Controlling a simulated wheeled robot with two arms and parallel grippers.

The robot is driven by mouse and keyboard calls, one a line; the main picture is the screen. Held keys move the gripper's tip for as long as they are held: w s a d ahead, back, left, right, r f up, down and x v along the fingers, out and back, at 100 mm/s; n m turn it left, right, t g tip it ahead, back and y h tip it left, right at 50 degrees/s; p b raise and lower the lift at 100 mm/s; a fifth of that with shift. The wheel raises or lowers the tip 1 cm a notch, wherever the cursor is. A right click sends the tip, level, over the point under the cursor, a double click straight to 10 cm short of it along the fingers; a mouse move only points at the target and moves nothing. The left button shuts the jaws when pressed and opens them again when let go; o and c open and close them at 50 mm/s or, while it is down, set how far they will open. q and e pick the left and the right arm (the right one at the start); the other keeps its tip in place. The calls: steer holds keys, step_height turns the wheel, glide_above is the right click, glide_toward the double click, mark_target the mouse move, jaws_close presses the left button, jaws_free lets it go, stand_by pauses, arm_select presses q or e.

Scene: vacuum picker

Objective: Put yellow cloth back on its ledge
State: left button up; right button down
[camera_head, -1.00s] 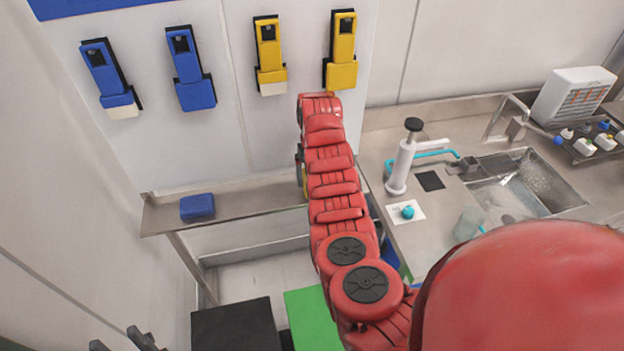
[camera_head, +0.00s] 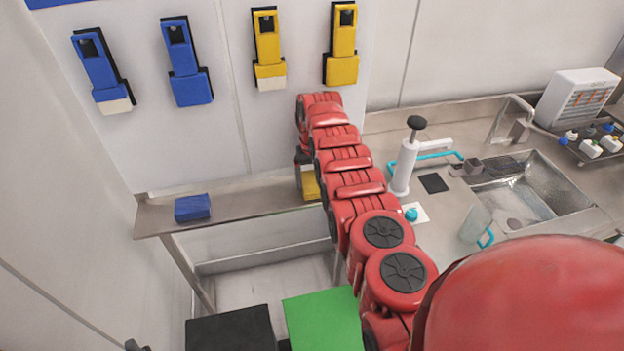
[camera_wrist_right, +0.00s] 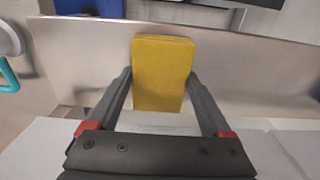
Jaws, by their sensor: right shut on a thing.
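The yellow cloth (camera_head: 311,186) is a folded block, partly hidden behind my right arm in the head view. In the right wrist view the cloth (camera_wrist_right: 162,65) stands out between the two dark fingers of my right gripper (camera_wrist_right: 160,82), which is shut on it. The metal ledge (camera_head: 255,198) runs along the wall, and the cloth is at its right part. I cannot tell whether the cloth touches the ledge. A blue cloth (camera_head: 192,208) lies on the ledge's left part. Only a dark bit of my left gripper (camera_head: 134,346) shows at the bottom edge.
Blue and yellow devices (camera_head: 268,50) hang on the wall above the ledge. To the right is a counter with a white pump (camera_head: 404,165), a sink (camera_head: 520,190) and a white box (camera_head: 578,98). The ledge between the two cloths is clear.

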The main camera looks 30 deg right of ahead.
mark_target(312, 181)
steer(key=shift+f, duration=0.15)
steer(key=shift+f, duration=0.15)
jaws_free()
steer(key=shift+r, duration=0.3)
step_height(312, 181, up, 12)
steer(key=b, duration=0.3)
steer(key=shift+b, duration=0.35)
steer(key=shift+f, duration=0.1)
